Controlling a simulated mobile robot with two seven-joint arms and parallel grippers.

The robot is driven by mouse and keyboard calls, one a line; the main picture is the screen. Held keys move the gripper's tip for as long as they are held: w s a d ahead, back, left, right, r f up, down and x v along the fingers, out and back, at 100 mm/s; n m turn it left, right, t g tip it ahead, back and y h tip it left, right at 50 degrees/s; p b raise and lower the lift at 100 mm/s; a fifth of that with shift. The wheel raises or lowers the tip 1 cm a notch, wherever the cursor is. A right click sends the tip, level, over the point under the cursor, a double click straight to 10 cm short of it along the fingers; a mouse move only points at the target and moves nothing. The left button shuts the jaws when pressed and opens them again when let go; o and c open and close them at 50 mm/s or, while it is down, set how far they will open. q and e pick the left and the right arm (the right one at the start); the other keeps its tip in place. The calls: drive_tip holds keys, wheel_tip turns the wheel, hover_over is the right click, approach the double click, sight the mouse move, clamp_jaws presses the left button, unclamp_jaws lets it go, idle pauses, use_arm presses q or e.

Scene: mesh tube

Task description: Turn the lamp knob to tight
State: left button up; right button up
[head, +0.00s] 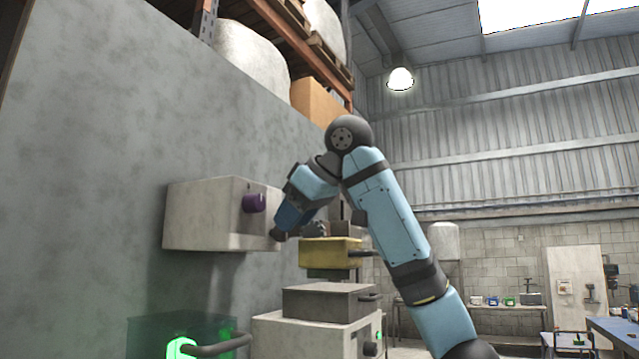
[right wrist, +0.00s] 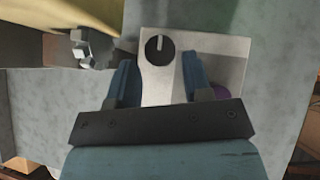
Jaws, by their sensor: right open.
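A pale box (head: 205,212) is mounted on the grey wall. It has a purple knob (head: 253,203) on the face toward me. In the right wrist view a round black knob (right wrist: 159,50) with a light pointer line, pointing up in the picture, sits on a pale box face (right wrist: 218,46). I cannot tell which knob is the lamp's. My right gripper (head: 278,234) is at the right end of the wall box. In the right wrist view its fingers (right wrist: 161,66) are open, with the black knob just beyond and between their tips, apparently untouched. My left gripper is out of view.
A yellow box (head: 330,252) stands behind the arm. Below are a grey-topped box (head: 327,303) with a side handle and a dark unit with a glowing green light (head: 180,348) and a bar handle (head: 225,345). A workbench (head: 500,305) is far right.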

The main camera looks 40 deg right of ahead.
use_arm(q)
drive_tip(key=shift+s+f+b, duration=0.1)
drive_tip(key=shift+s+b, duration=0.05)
drive_tip(key=shift+b, duration=0.25)
use_arm(e)
drive_tip(key=v, duration=1.1)
drive_tip(key=shift+s, duration=0.2)
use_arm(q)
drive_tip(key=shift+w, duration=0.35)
